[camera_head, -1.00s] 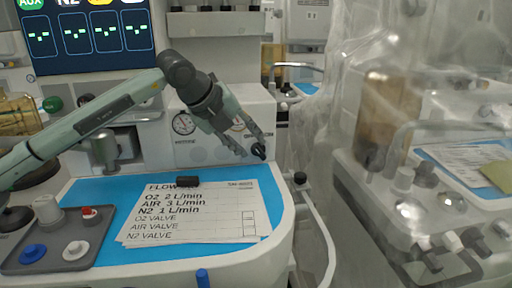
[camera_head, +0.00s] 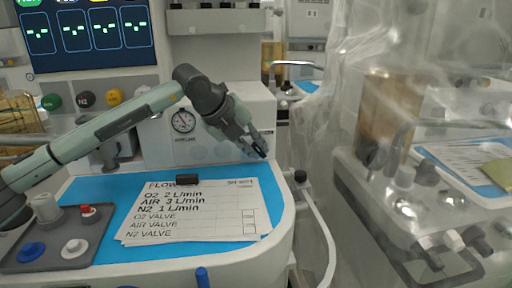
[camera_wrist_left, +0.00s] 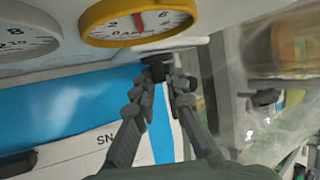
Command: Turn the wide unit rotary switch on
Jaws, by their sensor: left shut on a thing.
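A small dark knob (camera_wrist_left: 157,57), which looks like the rotary switch, sits at the front of the white gauge unit (camera_head: 235,112). In the wrist view it lies between the fingertips of my left gripper (camera_wrist_left: 166,72), below the yellow-rimmed gauge (camera_wrist_left: 138,20). In the head view my left gripper (camera_head: 261,150) reaches in from the left, and its fingertips are at the unit's lower right corner. The gripper is shut on the knob and covers most of it; its turned position cannot be read. My right gripper is not in view.
A clipped paper sheet (camera_head: 190,214) lies on the blue mat (camera_head: 104,188). A grey tray (camera_head: 92,238) with knobs is at the left. A screen (camera_head: 85,38) stands behind. A plastic-draped cart (camera_head: 345,165) is at the right, across a narrow gap.

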